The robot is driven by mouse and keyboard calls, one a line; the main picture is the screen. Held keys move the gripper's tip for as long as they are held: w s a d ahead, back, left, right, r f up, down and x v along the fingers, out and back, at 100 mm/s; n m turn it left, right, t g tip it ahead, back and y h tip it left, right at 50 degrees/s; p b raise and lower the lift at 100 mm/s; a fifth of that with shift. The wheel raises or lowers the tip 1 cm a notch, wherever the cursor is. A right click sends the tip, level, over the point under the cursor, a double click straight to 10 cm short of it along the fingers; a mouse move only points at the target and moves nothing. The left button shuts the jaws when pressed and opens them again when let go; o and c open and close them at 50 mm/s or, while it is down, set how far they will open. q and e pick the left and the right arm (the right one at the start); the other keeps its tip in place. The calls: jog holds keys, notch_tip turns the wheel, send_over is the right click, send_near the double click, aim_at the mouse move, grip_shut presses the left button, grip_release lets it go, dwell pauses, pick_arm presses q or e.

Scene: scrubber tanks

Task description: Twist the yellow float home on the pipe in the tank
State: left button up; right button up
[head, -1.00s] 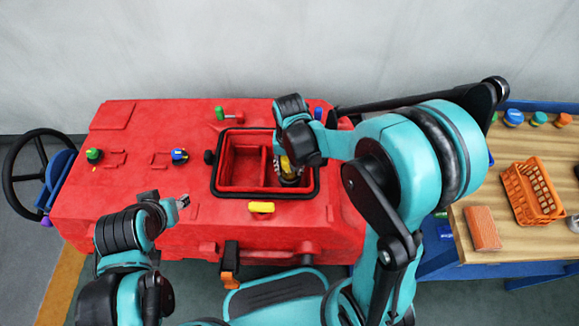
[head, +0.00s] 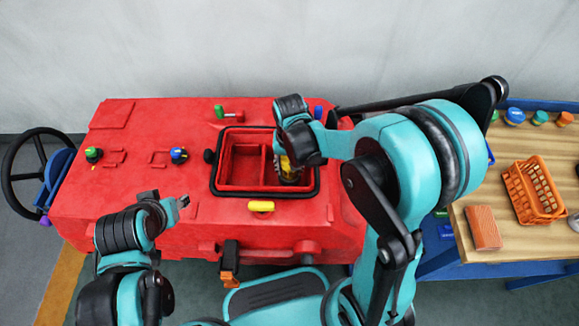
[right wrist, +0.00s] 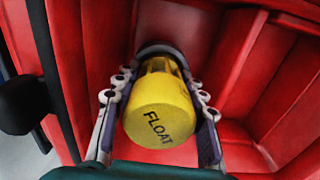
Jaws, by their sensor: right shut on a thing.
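The yellow float (right wrist: 160,108), marked FLOAT on its end, is between the two fingers of my right gripper (right wrist: 160,122). The gripper is shut on it, with a finger along each side. In the head view my right gripper (head: 288,172) reaches down into the right compartment of the open red tank (head: 240,189), and only a little yellow shows there. A dark round part shows behind the float in the right wrist view; the pipe is hidden, so I cannot tell how the float sits on it. My left gripper (head: 184,201) is empty above the machine's front left; its jaws are too small to read.
A black rim (head: 214,178) edges the tank opening, with a divider inside. Green and blue knobs stand on the red top. At right, a wooden bench holds an orange basket (head: 533,192) and an orange block (head: 482,228).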

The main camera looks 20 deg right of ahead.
jog(key=shift+r, duration=0.1)
pick_arm(q)
jog(key=shift+a, duration=0.1)
pick_arm(e)
jog(key=o, duration=1.6)
jog(key=shift+d+r+p, duration=0.1)
jog(key=shift+r+p, duration=0.5)
jog(key=shift+r, duration=0.1)
jog(key=shift+c, duration=0.2)
jog(key=shift+o, duration=0.8)
jog(key=shift+r+p, duration=1.25)
jog(key=shift+r, duration=0.4)
pick_arm(q)
notch_tip(320, 180, up, 4)
jog(key=shift+f, duration=0.15)
pick_arm(e)
notch_tip(320, 180, up, 5)
jog(key=p, duration=0.4)
pick_arm(q)
notch_tip(320, 180, up, 4)
jog(key=shift+f, duration=0.1)
pick_arm(e)
jog(key=shift+f, duration=0.1)
